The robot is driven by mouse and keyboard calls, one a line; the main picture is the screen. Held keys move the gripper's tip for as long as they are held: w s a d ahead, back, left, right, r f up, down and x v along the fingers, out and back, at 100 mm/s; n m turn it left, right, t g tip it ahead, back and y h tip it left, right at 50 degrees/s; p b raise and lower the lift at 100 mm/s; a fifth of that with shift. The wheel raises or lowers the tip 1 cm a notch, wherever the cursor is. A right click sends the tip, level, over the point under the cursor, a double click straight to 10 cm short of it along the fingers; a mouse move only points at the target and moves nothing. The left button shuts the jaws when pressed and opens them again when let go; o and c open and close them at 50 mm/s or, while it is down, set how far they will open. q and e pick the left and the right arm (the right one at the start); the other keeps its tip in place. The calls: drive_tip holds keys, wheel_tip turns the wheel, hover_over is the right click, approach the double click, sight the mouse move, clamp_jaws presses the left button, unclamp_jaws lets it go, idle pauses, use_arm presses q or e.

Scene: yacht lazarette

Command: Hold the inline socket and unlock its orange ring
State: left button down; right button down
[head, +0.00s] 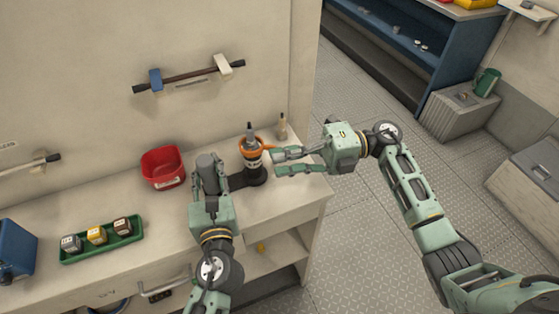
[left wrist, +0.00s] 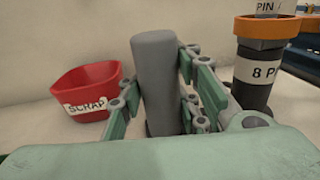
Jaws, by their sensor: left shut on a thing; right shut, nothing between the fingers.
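The inline socket (head: 254,167) is a dark upright cylinder with a white label, standing on a round black base on the bench. Its label reads "8 P" in the left wrist view (left wrist: 258,72). The orange ring (head: 249,147) sits round its top, with a tab to the right; a labelled dark part rises above it. My left gripper (head: 208,186) is shut on a grey upright cylinder (left wrist: 154,65), left of the socket. My right gripper (head: 275,162) is shut and empty, its fingertips close to the socket's right side; whether they touch it I cannot tell.
A red scrap bin (head: 163,167) stands left of my left gripper. A green tray (head: 101,240) with small blocks lies on the bench at the left. A small tan post (head: 283,126) stands at the bench's back right. A wall rail (head: 188,75) is above.

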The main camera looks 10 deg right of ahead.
use_arm(q)
drive_tip(key=shift+f, duration=0.1)
use_arm(e)
drive_tip(key=shift+w+d, duration=0.4)
drive_tip(key=shift+w, duration=0.2)
drive_tip(key=shift+w+d, duration=0.35)
drive_tip(key=shift+w, duration=0.25)
drive_tip(key=shift+s, duration=0.15)
drive_tip(key=w+d, duration=0.1)
drive_tip(key=d, duration=0.8)
drive_tip(key=shift+w+d, duration=0.2)
drive_tip(key=shift+w, duration=0.2)
use_arm(q)
drive_tip(key=c, duration=1.2)
unclamp_jaws()
drive_tip(key=shift+s, duration=0.1)
